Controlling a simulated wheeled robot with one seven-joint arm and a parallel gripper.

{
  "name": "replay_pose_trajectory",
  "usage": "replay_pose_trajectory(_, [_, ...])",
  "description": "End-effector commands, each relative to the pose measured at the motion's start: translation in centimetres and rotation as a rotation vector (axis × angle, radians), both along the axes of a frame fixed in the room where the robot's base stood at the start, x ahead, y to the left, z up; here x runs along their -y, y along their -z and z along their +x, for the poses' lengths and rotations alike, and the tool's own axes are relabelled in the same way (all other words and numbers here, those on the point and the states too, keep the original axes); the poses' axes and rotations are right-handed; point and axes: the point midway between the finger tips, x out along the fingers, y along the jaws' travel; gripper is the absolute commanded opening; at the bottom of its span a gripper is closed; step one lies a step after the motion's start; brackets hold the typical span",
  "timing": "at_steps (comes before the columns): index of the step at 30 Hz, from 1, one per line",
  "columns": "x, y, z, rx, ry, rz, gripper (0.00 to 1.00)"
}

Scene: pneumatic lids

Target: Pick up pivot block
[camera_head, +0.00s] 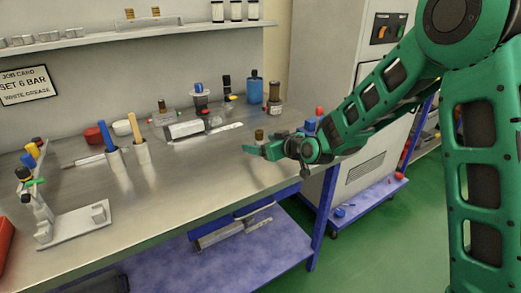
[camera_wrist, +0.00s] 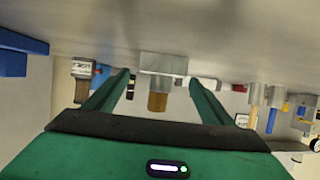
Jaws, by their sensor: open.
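A small block-like part, which seems to be the pivot block, has a grey metal body (camera_wrist: 163,64) and a brown cylinder on it. It shows in the wrist view between my two fingers, with a gap on each side. In the head view only its brownish top (camera_head: 259,135) shows clearly, near the right end of the bench, just behind my fingers. My gripper (camera_head: 258,150) is open and low over the bench top; it also shows in the wrist view (camera_wrist: 160,82). The wrist view is upside down, with the bench top above.
The steel bench (camera_head: 205,190) is clear in the middle. A grey bar-shaped part (camera_head: 185,130) and bottles (camera_head: 274,97) stand behind. A white fixture (camera_head: 72,225) stands front left. A grey cabinet (camera_head: 330,60) is behind my arm.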

Motion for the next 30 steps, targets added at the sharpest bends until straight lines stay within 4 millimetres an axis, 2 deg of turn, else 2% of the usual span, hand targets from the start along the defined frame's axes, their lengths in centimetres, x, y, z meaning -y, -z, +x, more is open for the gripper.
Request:
replay_pose_trajectory(3, [0.0, 0.0, 0.0, 0.0, 0.0, 0.0, 0.77])
replay_pose_trajectory(9, [0.0, 0.0, 0.0, 0.0, 0.0, 0.0, 0.29])
replay_pose_trajectory(20, [0.0, -0.3, 0.0, 0.002, 0.0, 0.001, 0.28])
replay_pose_trajectory(30, [0.0, -3.0, 0.0, 0.005, 0.0, 0.002, 0.28])
